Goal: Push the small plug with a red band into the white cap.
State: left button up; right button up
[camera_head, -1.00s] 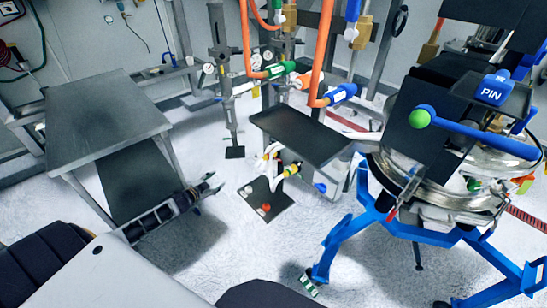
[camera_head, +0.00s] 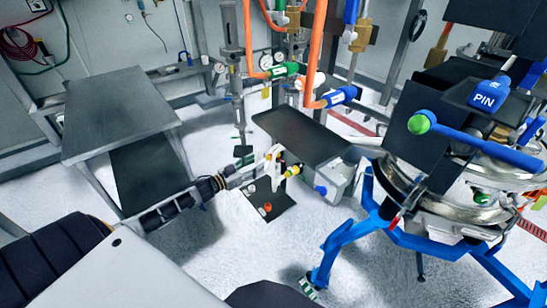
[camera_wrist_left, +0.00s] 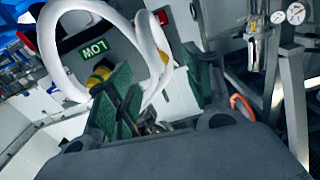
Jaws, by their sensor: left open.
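My left gripper (camera_head: 254,177) is open. It reaches in from the left beside a white fitting (camera_head: 272,166) with a yellow part (camera_head: 292,171). In the left wrist view a white loop (camera_wrist_left: 62,60) runs in front of and between the green-padded fingers (camera_wrist_left: 160,92), which are apart. A small red-orange piece (camera_head: 267,207) and a small white piece (camera_head: 250,188) sit on a low dark plate (camera_head: 282,203), just beyond and below the gripper. They are too small to tell as the plug or the cap. My right gripper is out of view.
A grey table (camera_head: 118,100) stands at left. A dark shelf (camera_head: 300,135) lies above and right of the gripper. The blue-legged sifter stand (camera_head: 345,238) is at right, and orange hoses (camera_head: 317,60) hang behind.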

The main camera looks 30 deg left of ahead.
pick_arm(q)
jog(key=shift+d+r+n, duration=0.1)
jog(key=shift+n, duration=0.3)
jog(key=shift+w, duration=0.2)
